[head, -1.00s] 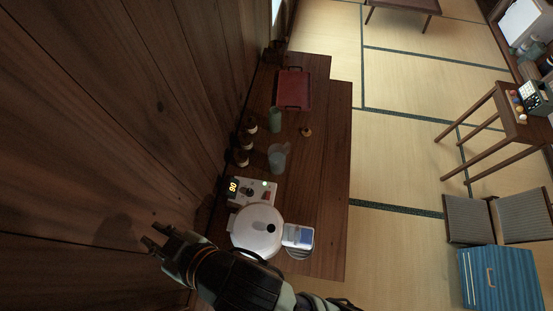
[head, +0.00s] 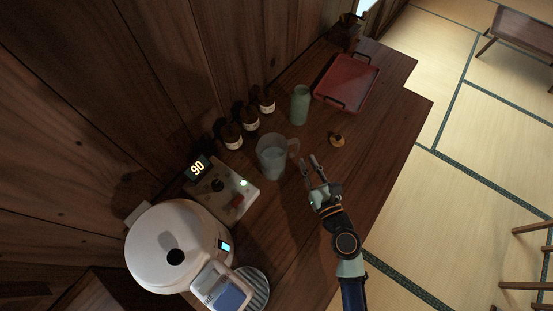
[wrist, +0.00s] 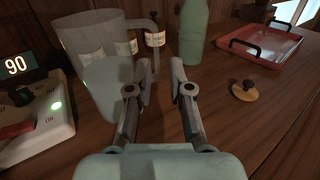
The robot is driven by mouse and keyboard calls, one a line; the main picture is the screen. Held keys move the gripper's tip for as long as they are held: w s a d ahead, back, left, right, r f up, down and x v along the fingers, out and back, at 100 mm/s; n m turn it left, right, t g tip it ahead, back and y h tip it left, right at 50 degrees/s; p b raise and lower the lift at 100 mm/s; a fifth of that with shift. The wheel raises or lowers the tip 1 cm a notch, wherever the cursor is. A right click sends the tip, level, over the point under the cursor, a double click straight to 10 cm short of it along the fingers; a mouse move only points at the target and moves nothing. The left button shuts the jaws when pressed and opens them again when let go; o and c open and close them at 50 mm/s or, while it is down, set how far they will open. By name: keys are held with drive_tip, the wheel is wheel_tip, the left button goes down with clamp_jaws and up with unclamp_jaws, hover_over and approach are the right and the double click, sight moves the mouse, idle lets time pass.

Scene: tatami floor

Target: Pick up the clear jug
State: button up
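The clear jug (head: 271,158) stands upright on the dark wooden counter, with its handle towards the right. In the wrist view the jug (wrist: 98,62) is at the left, close by, and its handle comes down just beyond my left finger. My gripper (head: 312,165) is just right of the jug's handle in the head view. In the wrist view my gripper (wrist: 152,80) has its two fingers apart with nothing between them. Whether a finger touches the handle I cannot tell.
A green bottle (head: 300,104), several brown labelled jars (head: 249,117) and a red tray (head: 346,83) stand farther back. A small wooden lid with a knob (head: 337,141) lies to the right. A control box (head: 226,190) and a white cooker (head: 178,247) are at the left front.

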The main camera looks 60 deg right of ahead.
sight(296, 153)
drive_tip(key=x, duration=0.7)
drive_tip(key=shift+w+r+p, duration=0.2)
drive_tip(key=shift+w+p, duration=0.1)
clamp_jaws()
